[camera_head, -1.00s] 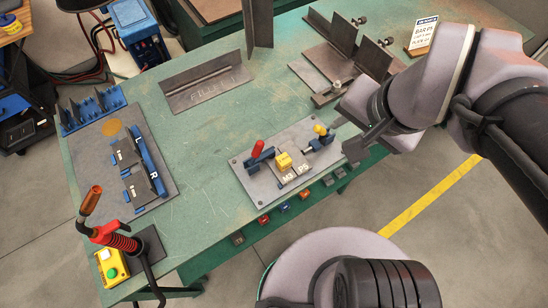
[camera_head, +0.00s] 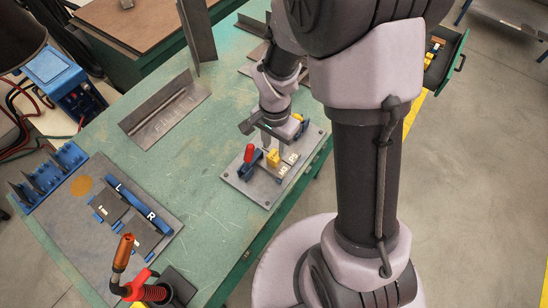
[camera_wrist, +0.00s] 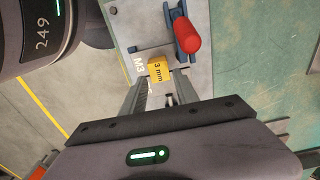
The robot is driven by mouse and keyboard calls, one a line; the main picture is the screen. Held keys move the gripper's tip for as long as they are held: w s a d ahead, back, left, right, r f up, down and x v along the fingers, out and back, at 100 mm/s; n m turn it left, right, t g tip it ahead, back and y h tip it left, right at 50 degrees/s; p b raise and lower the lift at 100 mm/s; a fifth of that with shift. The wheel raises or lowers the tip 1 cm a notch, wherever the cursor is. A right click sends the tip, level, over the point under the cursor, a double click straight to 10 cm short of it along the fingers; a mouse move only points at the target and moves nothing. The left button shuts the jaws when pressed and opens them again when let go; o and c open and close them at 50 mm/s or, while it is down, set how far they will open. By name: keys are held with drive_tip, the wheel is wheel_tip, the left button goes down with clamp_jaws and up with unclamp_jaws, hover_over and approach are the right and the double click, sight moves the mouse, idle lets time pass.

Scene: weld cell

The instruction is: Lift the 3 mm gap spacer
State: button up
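The 3 mm gap spacer is a small yellow block (camera_head: 273,158) on the grey fixture plate (camera_head: 240,182), beside the M3 and P5 labels. In the wrist view the yellow block (camera_wrist: 158,70) shows "3 mm" on its face. My gripper (camera_head: 275,146) is low over the plate, close to the spacer. In the wrist view my gripper (camera_wrist: 160,86) has its two fingers apart, one toward each side of the spacer, with space visible between them. No firm contact with the block can be made out.
A red-handled clamp (camera_wrist: 186,35) stands close beside the spacer, and a yellow-knobbed part (camera_head: 298,118) is behind my gripper. A FILLET plate (camera_head: 165,112) and an L/R board (camera_head: 105,240) lie on the green table. An open drawer (camera_head: 445,62) holds small parts at right.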

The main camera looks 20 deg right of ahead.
sight(275, 155)
wheel_tip(275, 155, down, 5)
drive_tip(key=shift+b, duration=1.25)
drive_tip(key=shift+s+r, duration=0.1)
clamp_jaws()
drive_tip(key=shift+r, duration=0.1)
